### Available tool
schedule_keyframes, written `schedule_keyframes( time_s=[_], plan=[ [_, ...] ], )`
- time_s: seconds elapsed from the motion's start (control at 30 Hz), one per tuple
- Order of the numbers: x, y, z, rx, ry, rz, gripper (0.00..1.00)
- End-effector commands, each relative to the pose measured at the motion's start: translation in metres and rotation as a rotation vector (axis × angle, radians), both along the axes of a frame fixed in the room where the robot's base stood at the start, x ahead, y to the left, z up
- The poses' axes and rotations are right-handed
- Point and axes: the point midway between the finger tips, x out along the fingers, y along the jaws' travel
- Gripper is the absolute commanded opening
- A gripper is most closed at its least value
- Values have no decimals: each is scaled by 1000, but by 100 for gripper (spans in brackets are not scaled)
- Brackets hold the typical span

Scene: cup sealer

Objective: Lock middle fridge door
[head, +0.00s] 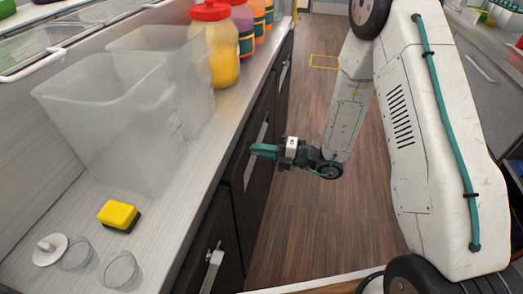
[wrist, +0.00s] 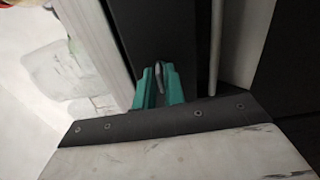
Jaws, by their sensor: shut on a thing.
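The middle fridge door (head: 240,200) is a dark panel under the counter. It looks shut, nearly flush with the dark front. My gripper (head: 263,150) reaches the door front from the aisle, with its teal fingers at the door's upper part. In the wrist view, the teal fingers (wrist: 158,88) are closed around a small grey metal lock piece (wrist: 159,72) standing out from the dark front. Its turn angle is hard to tell. In the head view the fingers hide the lock. A long pale handle bar (wrist: 215,45) runs beside the fingers.
The nearer fridge door (head: 208,240) has a metal handle (head: 211,265). On the counter (head: 165,235) stand clear bins (head: 110,130), sauce jars (head: 220,45) and a yellow sponge (head: 119,215). The wooden aisle floor (head: 300,220) is clear.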

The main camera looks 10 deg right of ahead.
Motion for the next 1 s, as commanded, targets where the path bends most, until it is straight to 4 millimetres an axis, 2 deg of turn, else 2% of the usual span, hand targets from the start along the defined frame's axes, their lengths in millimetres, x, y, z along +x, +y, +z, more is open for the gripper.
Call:
schedule_keyframes(
  time_s=[0.63, 0.67, 0.7, 1.0],
  plan=[
    [0, 0, 0, 17, 43, -1, 0],
    [0, 0, 0, 17, 43, -1, 20],
    [0, 0, 0, 17, 43, -1, 27],
    [-1, -2, 0, 16, 42, -1, 27]
  ],
)
